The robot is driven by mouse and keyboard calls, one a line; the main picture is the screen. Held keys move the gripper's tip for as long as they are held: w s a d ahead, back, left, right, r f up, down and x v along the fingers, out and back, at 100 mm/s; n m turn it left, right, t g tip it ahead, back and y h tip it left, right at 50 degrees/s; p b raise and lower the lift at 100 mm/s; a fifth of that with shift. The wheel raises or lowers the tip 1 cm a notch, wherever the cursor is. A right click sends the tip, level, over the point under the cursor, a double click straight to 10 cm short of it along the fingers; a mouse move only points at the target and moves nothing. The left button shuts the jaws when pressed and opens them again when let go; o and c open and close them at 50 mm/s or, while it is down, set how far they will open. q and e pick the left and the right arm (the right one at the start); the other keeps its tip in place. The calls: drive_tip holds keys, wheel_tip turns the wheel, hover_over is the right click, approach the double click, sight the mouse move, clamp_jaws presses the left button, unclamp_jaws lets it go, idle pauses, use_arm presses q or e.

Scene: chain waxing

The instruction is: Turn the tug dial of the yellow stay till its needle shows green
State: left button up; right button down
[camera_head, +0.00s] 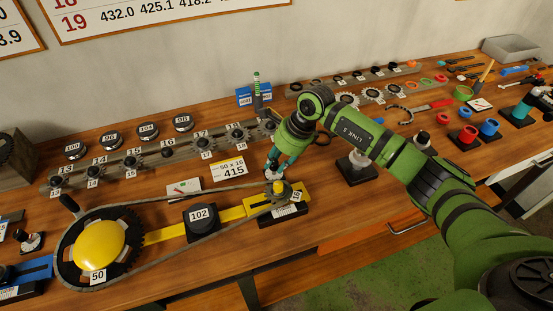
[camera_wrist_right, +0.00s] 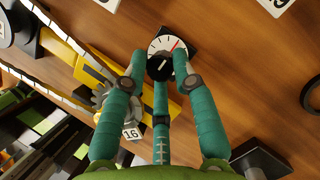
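The yellow stay (camera_head: 163,235) runs between a large chainring marked 50 (camera_head: 100,248) and a small sprocket marked 16 at its right end, with a chain looped around both. The tug dial (camera_wrist_right: 160,45) has a white face, a red line at its upper right and a black knob (camera_wrist_right: 158,68). No green shows on the visible part of its face. My right gripper (camera_head: 279,168) points down at the dial beside the stay's right end. In the wrist view, its fingers (camera_wrist_right: 159,64) stand on both sides of the knob and appear to touch it. My left gripper is not in view.
A block marked 102 (camera_head: 201,217) sits at the stay's middle. A card marked 415 (camera_head: 229,169) lies behind the stay. A rack of numbered sprockets (camera_head: 110,173) stands farther back. Another black-based stand (camera_head: 357,171) is right of my gripper.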

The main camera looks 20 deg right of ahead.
drive_tip(key=shift+w+a+r+m+t, duration=0.1)
drive_tip(key=shift+r+m+t, duration=0.05)
drive_tip(key=shift+m+t, duration=0.2)
drive_tip(key=m+t+h+b, duration=0.1)
drive_tip(key=m, duration=0.2)
drive_tip(key=shift+a+m, duration=0.1)
drive_tip(key=shift+m, duration=0.25)
drive_tip(key=shift+r+m+t+h+b, duration=0.2)
drive_tip(key=shift+m+t+h+b, duration=0.25)
drive_tip(key=shift+m+b, duration=0.95)
drive_tip(key=shift+m+p, duration=0.35)
drive_tip(key=shift+m, duration=0.05)
drive_tip(key=c, duration=1)
unclamp_jaws()
drive_tip(key=shift+c, duration=0.2)
drive_tip(key=shift+f, duration=0.15)
